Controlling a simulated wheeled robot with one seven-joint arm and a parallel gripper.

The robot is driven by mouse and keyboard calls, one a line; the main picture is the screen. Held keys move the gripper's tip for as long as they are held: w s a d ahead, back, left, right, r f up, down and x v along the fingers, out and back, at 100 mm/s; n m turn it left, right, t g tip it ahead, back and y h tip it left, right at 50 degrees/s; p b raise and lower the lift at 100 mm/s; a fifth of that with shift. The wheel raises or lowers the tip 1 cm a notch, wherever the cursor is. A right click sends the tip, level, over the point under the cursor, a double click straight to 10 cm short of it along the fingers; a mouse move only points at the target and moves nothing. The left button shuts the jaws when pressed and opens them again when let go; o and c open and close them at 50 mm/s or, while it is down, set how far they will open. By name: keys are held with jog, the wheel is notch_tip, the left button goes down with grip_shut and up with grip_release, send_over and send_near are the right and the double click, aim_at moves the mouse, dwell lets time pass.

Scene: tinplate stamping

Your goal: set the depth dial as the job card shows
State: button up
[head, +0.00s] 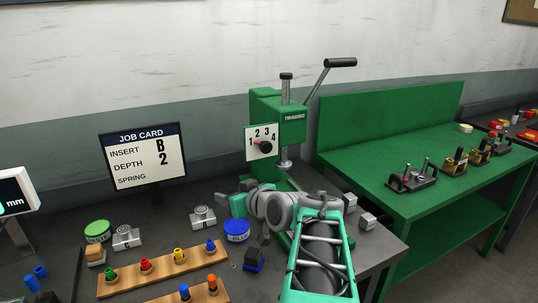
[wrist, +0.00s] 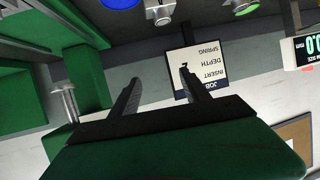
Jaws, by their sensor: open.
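The depth dial (head: 253,152) is a white plate numbered 1 to 4 on the green press (head: 291,127), with a small dark and red knob (head: 265,147) at its middle. The knob's setting is too small to tell. The job card (head: 141,171) reads insert B, depth 2, with the spring line blank. My gripper (head: 223,201) is below and left of the dial, apart from it, partly hidden by my wrist. In the wrist view my gripper (wrist: 160,80) is open and empty, its fingers pointing toward the upside-down job card (wrist: 205,68). The dial does not show there.
A press lever (head: 318,80) rises at the top right. A green bench (head: 400,200) stands right. Air before the dial looks clear.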

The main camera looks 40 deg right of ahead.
aim_at(267, 147)
jog(key=s+d+r+m+t+h, duration=0.1)
jog(key=s+d+r+t+h, duration=0.1)
jog(key=s+d+r, duration=0.3)
jog(key=d+r+m+t+h, duration=0.1)
jog(key=d+r+t+h, duration=0.15)
jog(key=d, duration=0.45)
jog(key=shift+g+y, duration=0.35)
jog(key=shift+g, duration=0.1)
jog(key=x, duration=0.2)
jog(key=p+x, duration=0.1)
jog(key=x, duration=0.4)
jog(key=shift+w+d+r, duration=0.1)
jog(key=shift+w+r, duration=0.05)
jog(key=shift+r, duration=0.1)
jog(key=shift+c, duration=0.3)
grip_shut()
